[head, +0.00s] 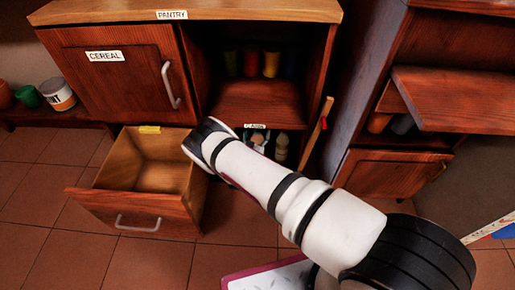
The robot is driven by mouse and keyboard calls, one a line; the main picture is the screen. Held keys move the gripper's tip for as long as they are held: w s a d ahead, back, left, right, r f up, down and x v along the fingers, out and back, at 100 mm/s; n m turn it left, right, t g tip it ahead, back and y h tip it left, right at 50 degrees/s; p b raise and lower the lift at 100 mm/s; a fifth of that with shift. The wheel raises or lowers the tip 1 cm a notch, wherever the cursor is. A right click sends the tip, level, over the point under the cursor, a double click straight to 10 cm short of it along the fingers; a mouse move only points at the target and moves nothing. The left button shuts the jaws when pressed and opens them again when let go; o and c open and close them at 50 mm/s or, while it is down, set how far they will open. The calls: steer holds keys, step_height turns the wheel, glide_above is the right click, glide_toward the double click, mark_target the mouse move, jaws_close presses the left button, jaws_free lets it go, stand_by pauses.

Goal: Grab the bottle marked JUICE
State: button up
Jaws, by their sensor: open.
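No bottle with a readable JUICE mark shows in the head view. My arm reaches from the lower right up to the open cabinet, and its wrist ends between the open drawer and the cabinet's lower compartment. The gripper's fingers do not show; the wrist hides that spot. Several dim coloured containers (250,63) stand on the cabinet's upper shelf, in green, red, yellow and blue. Below, partly behind my arm, are some greenish and pale items, including a cream one (281,148); I cannot tell if any is a bottle.
An empty-looking drawer (136,205) is pulled out at left, beside my wrist. The CEREAL door (110,82) is shut. An open wooden door edge (317,138) juts out right of the lower compartment. At right, a cabinet panel (450,97) sticks out over cups. Tiled floor is clear at lower left.

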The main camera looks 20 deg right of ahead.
jaws_close()
steer(key=shift+r, duration=0.1)
